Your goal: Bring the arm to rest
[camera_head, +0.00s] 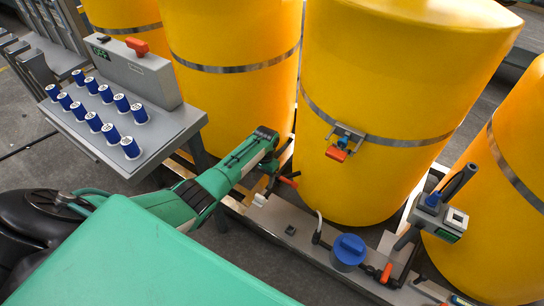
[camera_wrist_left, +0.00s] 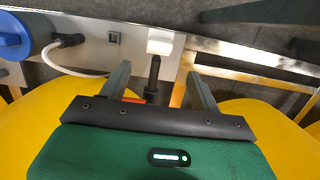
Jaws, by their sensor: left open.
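My left arm (camera_head: 205,190), green and black, comes in from the left and reaches between two yellow tanks. Its gripper (camera_head: 282,158) points down over the back edge of the skid, close to a small red-orange handle (camera_head: 289,181). In the left wrist view, my left gripper's two grey fingers (camera_wrist_left: 161,84) are open. A black stem (camera_wrist_left: 153,76) shows in the gap between them, with a bit of orange beside it. I cannot tell whether the fingers touch it. My right gripper is not in view.
Yellow tanks (camera_head: 385,80) stand close behind the arm. The grey skid deck (camera_head: 285,232) carries a blue-lidded pot (camera_head: 348,252) and piping. A grey device (camera_head: 438,215) stands at the right.

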